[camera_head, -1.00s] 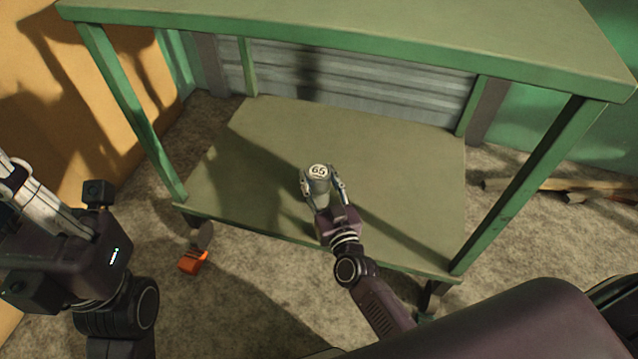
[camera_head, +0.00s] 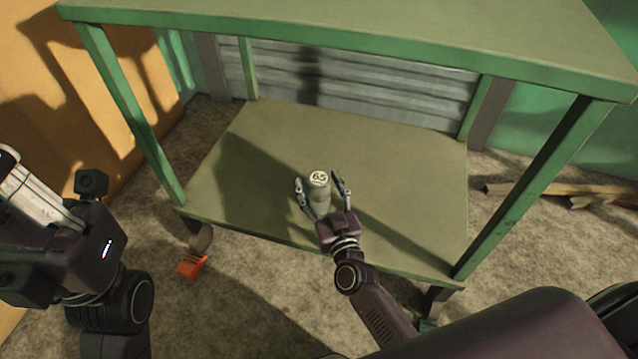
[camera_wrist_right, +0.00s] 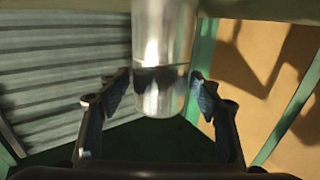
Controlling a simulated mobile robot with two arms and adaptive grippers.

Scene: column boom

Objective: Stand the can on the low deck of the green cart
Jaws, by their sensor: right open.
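The can (camera_head: 319,196) is a grey cylinder with a pale top marked "65". It stands upright on the low deck (camera_head: 400,170) of the green cart, towards the front middle. My right gripper (camera_head: 318,182) is open, with one finger on each side of the can and visible gaps. The right wrist view is upside down; there the can (camera_wrist_right: 163,60) sits between the spread fingers (camera_wrist_right: 160,92). My left arm is at the left edge, clear of the cart; its gripper's fingers cannot be made out clearly.
The cart's top deck (camera_head: 350,35) overhangs the low deck, with green posts (camera_head: 125,110) at the corners. An orange-braked caster (camera_head: 192,265) is under the front left. Wooden planks (camera_head: 560,190) lie on the floor at right. The low deck around the can is bare.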

